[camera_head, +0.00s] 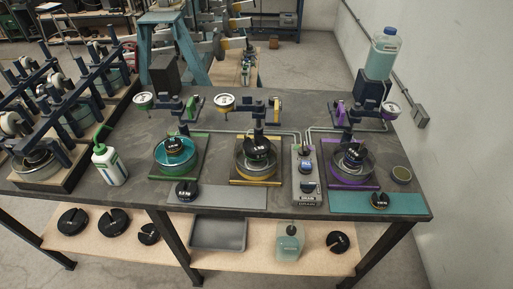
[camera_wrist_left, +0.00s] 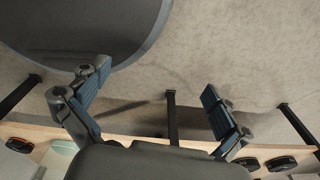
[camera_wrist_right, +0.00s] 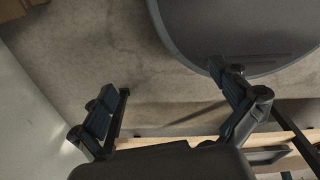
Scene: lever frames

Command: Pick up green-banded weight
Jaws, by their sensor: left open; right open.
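Small dark slotted weights with pale labels show in the head view. One weight (camera_head: 174,147) is in the teal dish of the green-framed station (camera_head: 160,176). Others sit at the yellow station (camera_head: 260,149) and the purple station (camera_head: 354,154). One weight (camera_head: 186,190) lies by the left end of the grey mat, and another (camera_head: 380,201) lies on the teal mat. Band colours are too small to tell surely. My left gripper (camera_wrist_left: 157,75) is open and empty over the floor. My right gripper (camera_wrist_right: 162,75) is also open and empty. Neither shows in the head view.
A green-topped bottle (camera_head: 110,165) stands left of the green station. A control box (camera_head: 305,176) stands between the yellow and purple stations. A dark lever rack (camera_head: 60,110) fills the left. The lower shelf (camera_head: 262,262) holds large dark discs, a tray and a jug.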

